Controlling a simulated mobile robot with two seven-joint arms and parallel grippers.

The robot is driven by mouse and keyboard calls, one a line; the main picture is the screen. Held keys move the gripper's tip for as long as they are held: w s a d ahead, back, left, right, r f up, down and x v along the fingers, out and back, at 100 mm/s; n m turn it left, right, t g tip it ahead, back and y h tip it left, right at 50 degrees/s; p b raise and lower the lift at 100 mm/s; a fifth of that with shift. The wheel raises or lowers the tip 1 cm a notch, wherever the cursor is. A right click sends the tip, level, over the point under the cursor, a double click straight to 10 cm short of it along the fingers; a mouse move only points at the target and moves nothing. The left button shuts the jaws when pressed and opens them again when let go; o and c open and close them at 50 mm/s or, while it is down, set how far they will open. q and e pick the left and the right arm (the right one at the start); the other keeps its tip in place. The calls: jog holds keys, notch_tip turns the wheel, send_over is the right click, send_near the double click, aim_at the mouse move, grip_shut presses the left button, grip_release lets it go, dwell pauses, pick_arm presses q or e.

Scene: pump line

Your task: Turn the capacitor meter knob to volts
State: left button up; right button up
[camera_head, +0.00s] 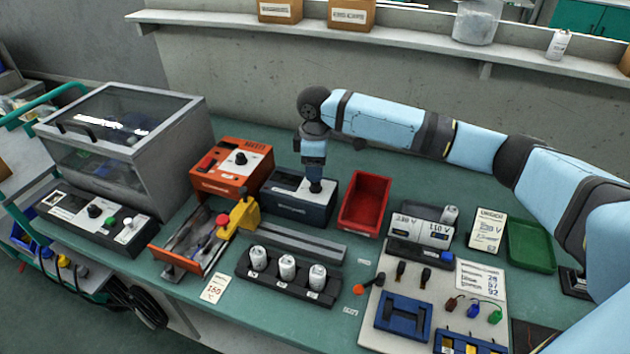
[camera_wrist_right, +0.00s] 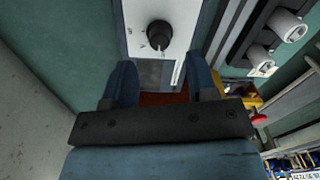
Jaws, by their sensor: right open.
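The capacitor meter, a dark blue box (camera_head: 292,211) with a pale top panel, stands on the bench left of the red tray. My right gripper (camera_head: 315,187) points down over it and hides its knob in the head view. In the right wrist view, the black round knob (camera_wrist_right: 160,36) sits on the white panel (camera_wrist_right: 135,14), with small letters beside it too blurred to read. The open right gripper (camera_wrist_right: 160,66) has one finger on each side of the knob's line; I cannot tell whether the fingers touch it. My left gripper is not in view.
An orange meter (camera_head: 222,177) with its own knob stands left of the blue box. A red tray (camera_head: 352,215) is close on the right. In front are metal rails (camera_head: 292,240) and a rack (camera_head: 278,287) of white capacitors. A clear-lidded chamber (camera_head: 165,165) stands far left.

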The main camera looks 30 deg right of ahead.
aim_at(316, 186)
jog(key=shift+f, duration=2.4)
